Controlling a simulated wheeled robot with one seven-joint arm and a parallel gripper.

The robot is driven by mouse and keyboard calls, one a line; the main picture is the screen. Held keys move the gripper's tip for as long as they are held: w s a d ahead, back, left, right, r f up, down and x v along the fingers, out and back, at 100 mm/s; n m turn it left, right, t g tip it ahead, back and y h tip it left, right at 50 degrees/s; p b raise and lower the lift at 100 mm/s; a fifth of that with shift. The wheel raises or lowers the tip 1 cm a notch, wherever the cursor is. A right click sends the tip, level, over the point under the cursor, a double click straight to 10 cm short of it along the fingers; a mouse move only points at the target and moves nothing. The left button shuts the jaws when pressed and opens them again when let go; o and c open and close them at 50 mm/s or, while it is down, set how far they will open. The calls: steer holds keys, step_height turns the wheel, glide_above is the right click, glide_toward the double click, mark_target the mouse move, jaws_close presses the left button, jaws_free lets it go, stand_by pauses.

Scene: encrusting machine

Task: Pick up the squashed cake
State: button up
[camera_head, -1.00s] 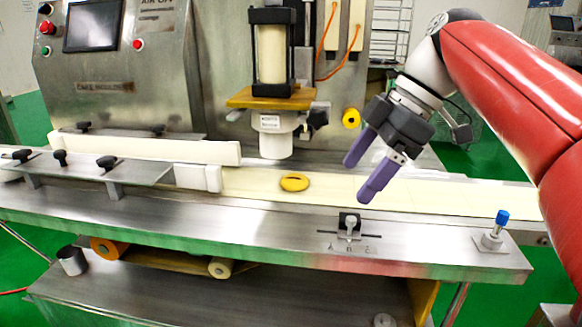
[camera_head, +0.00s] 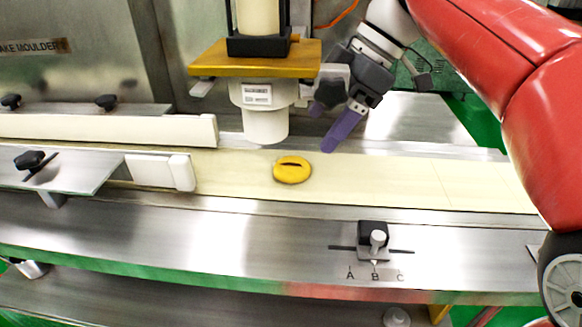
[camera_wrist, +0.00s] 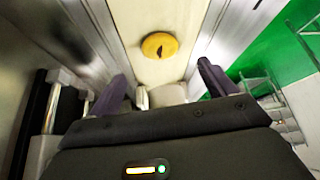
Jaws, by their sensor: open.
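The squashed cake (camera_head: 292,170) is a flat yellow round with a dark slit on top. It lies on the cream conveyor belt, in front of and a little right of the white press head. In the wrist view the cake (camera_wrist: 159,46) lies on the belt beyond the fingertips, roughly midway between them. My gripper (camera_head: 335,135) has purple fingers and hangs above the belt, to the right of the cake and apart from it. In the wrist view my gripper (camera_wrist: 162,80) is open with nothing between its fingers.
The press head (camera_head: 264,122) hangs close to my gripper's left, under a yellow plate (camera_head: 255,58). White guide rails (camera_head: 110,130) flank the belt at left. A lever marked A, B, C (camera_head: 376,240) sits on the front ledge. The belt (camera_head: 420,185) is clear at right.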

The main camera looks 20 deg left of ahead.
mark_target(293, 166)
steer(key=b+x, duration=0.1)
steer(key=x, duration=0.7)
steer(key=shift+c, duration=0.2)
steer(key=c, duration=1)
steer(key=shift+r, duration=0.2)
steer(key=shift+c, duration=0.2)
